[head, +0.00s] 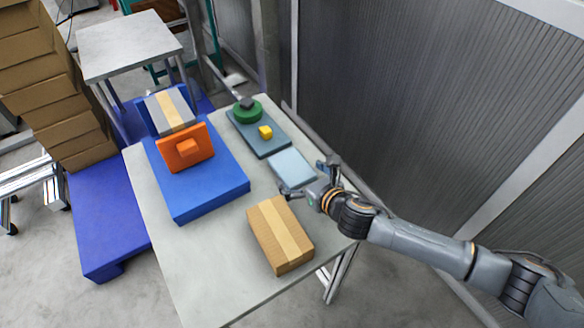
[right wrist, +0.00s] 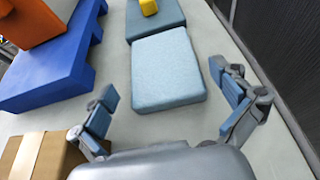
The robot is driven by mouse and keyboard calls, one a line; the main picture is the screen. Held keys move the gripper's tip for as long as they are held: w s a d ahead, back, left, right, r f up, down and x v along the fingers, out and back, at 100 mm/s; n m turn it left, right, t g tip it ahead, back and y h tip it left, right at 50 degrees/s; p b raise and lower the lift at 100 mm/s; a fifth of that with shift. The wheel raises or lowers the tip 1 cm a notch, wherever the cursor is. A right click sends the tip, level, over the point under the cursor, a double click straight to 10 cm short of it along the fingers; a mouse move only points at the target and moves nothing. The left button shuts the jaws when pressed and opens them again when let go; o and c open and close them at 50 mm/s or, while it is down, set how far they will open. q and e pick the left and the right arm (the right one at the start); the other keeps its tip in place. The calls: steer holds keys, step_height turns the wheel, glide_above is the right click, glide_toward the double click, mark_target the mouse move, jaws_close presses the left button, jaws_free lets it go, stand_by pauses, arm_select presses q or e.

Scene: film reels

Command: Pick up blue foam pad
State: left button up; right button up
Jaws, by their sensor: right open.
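The light blue foam pad (head: 291,168) lies flat on the grey table, right of the blue platform. It also shows in the right wrist view (right wrist: 167,70), straight ahead of the gripper. My right gripper (head: 307,182) is open and empty at the pad's near end. In the right wrist view its two fingers (right wrist: 163,86) are spread wide, one towards each side of the pad, and I see no grip on it. My left gripper is not in view.
A darker blue-grey pad (head: 267,144) with a yellow block (head: 265,132) and a green round piece (head: 247,112) lies just beyond. A cardboard box (head: 280,235) stands nearer. The blue platform (head: 213,190) holds an orange piece (head: 184,147). A ribbed wall (head: 420,100) rises at the right.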

mark_target(293, 167)
steer(key=x, duration=0.5)
steer(key=shift+w+d+r, duration=0.1)
steer(key=shift+r, duration=0.1)
steer(key=c, duration=0.8)
